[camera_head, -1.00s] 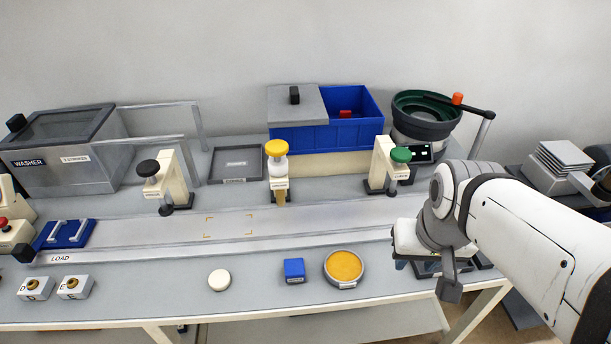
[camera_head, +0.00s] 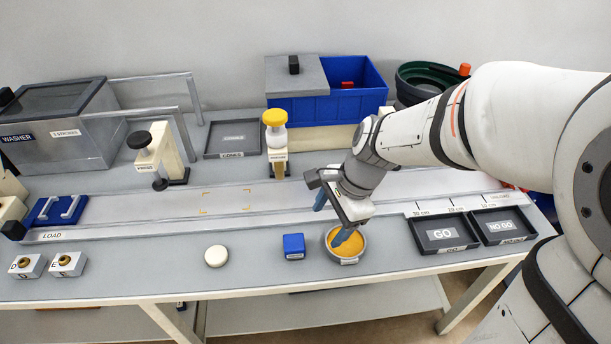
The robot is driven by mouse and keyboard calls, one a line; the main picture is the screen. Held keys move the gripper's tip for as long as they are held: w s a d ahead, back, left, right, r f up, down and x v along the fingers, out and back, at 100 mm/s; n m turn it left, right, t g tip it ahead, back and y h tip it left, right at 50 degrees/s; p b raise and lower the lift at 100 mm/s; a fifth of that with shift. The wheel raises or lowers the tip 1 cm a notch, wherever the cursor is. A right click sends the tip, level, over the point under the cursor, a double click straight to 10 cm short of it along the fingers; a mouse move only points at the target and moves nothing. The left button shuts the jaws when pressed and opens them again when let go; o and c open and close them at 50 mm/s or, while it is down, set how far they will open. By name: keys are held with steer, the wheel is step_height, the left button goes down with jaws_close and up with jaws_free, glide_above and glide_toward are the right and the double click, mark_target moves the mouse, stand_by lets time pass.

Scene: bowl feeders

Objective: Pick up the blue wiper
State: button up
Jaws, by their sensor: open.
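A small blue block with a pale label (camera_head: 293,243), the likely blue wiper, lies on the front of the grey bench, left of a round dish (camera_head: 346,261) with an orange-yellow top. My gripper (camera_head: 331,220) points down with its blue-grey fingers spread. One finger is in front of the dish, the other is further back and to the left. The gripper is to the right of the blue block and apart from it. It hides part of the dish.
A white disc (camera_head: 216,256) lies left of the block. GO (camera_head: 443,248) and NO GO (camera_head: 503,239) trays stand to the right. Behind are a yellow-knobbed post (camera_head: 276,135) and a blue bin (camera_head: 300,139).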

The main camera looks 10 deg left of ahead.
mark_target(295, 241)
steer(key=a+f+m, duration=0.1)
steer(key=a+f, duration=0.1)
steer(key=f, duration=0.1)
steer(key=a+f+m+b, duration=0.1)
steer(key=a+f, duration=0.2)
steer(key=f, duration=0.1)
steer(key=a+f+m+b, duration=0.1)
steer(key=a+f, duration=0.1)
steer(key=f, duration=0.1)
steer(key=shift+w+a+f+m+g+y, duration=0.25)
steer(key=shift+f+m+g+y, duration=0.05)
steer(key=shift+f+g+y, duration=0.1)
steer(key=shift+r, duration=0.1)
steer(key=shift+c, duration=0.2)
steer(key=c, duration=1)
